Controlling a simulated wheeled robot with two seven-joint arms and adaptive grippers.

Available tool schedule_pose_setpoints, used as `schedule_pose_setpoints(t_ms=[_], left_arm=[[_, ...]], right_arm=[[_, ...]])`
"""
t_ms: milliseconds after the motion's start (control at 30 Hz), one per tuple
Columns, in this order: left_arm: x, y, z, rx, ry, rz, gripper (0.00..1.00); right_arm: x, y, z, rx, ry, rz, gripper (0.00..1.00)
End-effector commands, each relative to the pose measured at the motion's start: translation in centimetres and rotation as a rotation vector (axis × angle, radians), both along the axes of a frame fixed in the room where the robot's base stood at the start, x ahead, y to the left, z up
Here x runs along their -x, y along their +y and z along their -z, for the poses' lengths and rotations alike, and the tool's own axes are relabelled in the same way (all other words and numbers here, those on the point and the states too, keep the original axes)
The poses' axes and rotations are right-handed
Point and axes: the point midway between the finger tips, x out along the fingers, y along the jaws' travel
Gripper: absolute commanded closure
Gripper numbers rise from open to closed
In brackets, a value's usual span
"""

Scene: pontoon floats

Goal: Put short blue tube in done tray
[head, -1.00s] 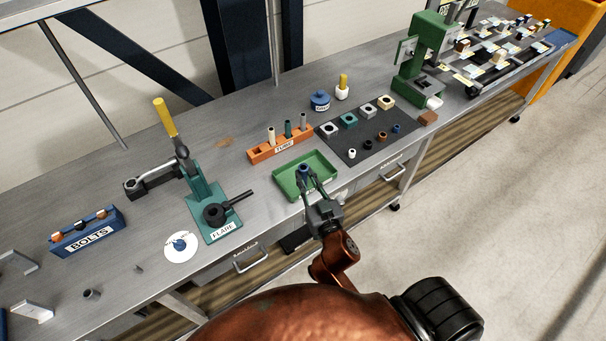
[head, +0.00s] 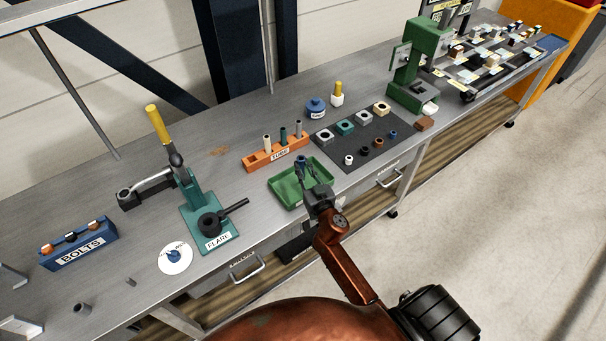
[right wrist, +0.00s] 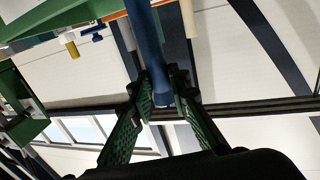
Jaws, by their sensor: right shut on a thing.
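My right gripper (head: 305,172) is shut on the short blue tube (head: 300,161). The tube also shows in the right wrist view (right wrist: 146,40), between the two green fingers. In the head view it appears over the far part of the green done tray (head: 284,194); I cannot tell its exact height above the tray. The gripper and forearm cover part of the tray's right side and its label. My left gripper is not in view.
An orange tube rack (head: 262,161) with several tubes stands just behind the tray. A dark mat (head: 362,152) with blocks and small rings lies to its right. The green flare press (head: 207,212) stands to its left, its dark handle pointing toward the tray.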

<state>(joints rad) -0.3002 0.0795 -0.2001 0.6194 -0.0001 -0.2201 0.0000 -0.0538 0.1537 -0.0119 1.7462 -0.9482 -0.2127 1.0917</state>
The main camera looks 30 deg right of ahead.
Motion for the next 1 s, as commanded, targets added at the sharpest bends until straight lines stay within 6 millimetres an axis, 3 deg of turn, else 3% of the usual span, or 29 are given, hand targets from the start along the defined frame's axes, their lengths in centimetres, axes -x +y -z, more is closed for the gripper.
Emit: schedule_pose_setpoints(t_ms=[33, 167, 600, 633, 867, 1000], left_arm=[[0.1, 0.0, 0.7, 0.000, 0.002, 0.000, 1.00], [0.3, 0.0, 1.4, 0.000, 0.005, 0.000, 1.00], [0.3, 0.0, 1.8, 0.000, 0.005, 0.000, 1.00], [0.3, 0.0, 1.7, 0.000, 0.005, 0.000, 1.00], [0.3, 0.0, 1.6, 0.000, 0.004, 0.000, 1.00], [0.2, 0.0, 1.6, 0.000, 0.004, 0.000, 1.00]], right_arm=[[0.1, 0.0, 1.4, -0.004, 0.003, 0.002, 1.00], [0.1, 0.0, 2.9, -0.002, 0.003, 0.002, 1.00], [0.1, 0.1, 3.4, -0.002, 0.002, 0.000, 1.00], [0.1, 0.1, 3.3, -0.001, 0.002, 0.000, 0.81], [0.1, 0.1, 3.2, -0.001, 0.002, 0.000, 0.66], [0.1, 0.1, 3.2, -0.001, 0.002, 0.000, 0.66]])
